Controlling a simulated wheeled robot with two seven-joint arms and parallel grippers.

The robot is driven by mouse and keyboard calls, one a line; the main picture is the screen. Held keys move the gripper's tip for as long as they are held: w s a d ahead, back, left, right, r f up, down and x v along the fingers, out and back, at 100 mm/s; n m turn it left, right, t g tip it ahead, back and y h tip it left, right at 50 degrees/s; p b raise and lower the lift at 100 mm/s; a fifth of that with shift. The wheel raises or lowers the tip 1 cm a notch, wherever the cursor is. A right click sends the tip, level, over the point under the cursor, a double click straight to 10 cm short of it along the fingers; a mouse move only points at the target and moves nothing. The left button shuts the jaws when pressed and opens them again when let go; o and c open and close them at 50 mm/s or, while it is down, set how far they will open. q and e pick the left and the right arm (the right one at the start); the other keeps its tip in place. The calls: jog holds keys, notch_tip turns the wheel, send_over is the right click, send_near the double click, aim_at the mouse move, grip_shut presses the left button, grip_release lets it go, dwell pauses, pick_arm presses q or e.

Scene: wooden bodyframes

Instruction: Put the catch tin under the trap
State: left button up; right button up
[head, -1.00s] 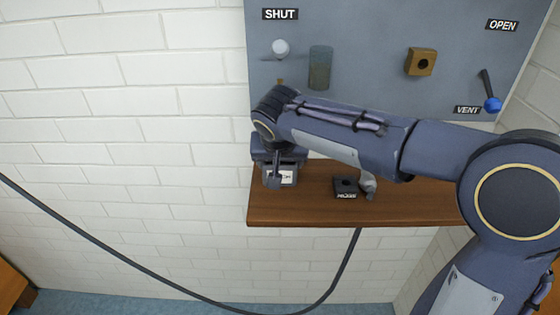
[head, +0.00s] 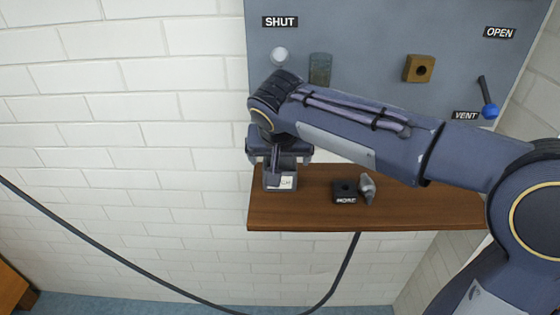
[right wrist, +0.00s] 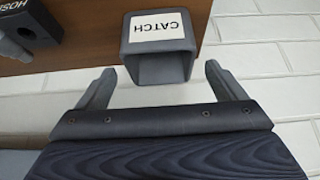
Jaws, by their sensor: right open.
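The catch tin (head: 272,181) is a small grey square tin with a white label, upright at the left end of the wooden shelf (head: 420,213). In the right wrist view the tin (right wrist: 160,66) shows its open mouth and the label CATCH. My right gripper (head: 277,160) is open just above the tin, its fingers (right wrist: 160,82) apart on either side of the mouth and not closed on it. On the panel above are a white round knob (head: 280,56) and a greenish cylinder (head: 320,69); which belongs to the trap I cannot tell. My arm hides the space below them.
A black block labelled HOSE (head: 344,190) and a grey fitting (head: 367,189) stand on the shelf, right of the tin. The grey panel (head: 370,35) carries a brass block (head: 419,68) and a blue-tipped VENT lever (head: 489,111). A dark hose (head: 120,265) hangs below.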

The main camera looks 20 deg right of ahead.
jog(key=p+v, duration=0.1)
jog(key=v, duration=0.6)
jog(key=s+d+f+n+g+y, duration=0.1)
jog(key=s+d+f+y, duration=0.2)
jog(key=s+d+f, duration=0.7)
jog(key=s+a+f+y, duration=0.2)
jog(key=s+f, duration=0.4)
jog(key=s, duration=0.6)
jog(key=shift+a+n+t, duration=0.3)
jog(key=shift+t, duration=0.1)
jog(key=shift+r, duration=0.1)
notch_tip(320, 180, up, 14)
jog(key=p, duration=1.4)
jog(key=shift+r, duration=0.15)
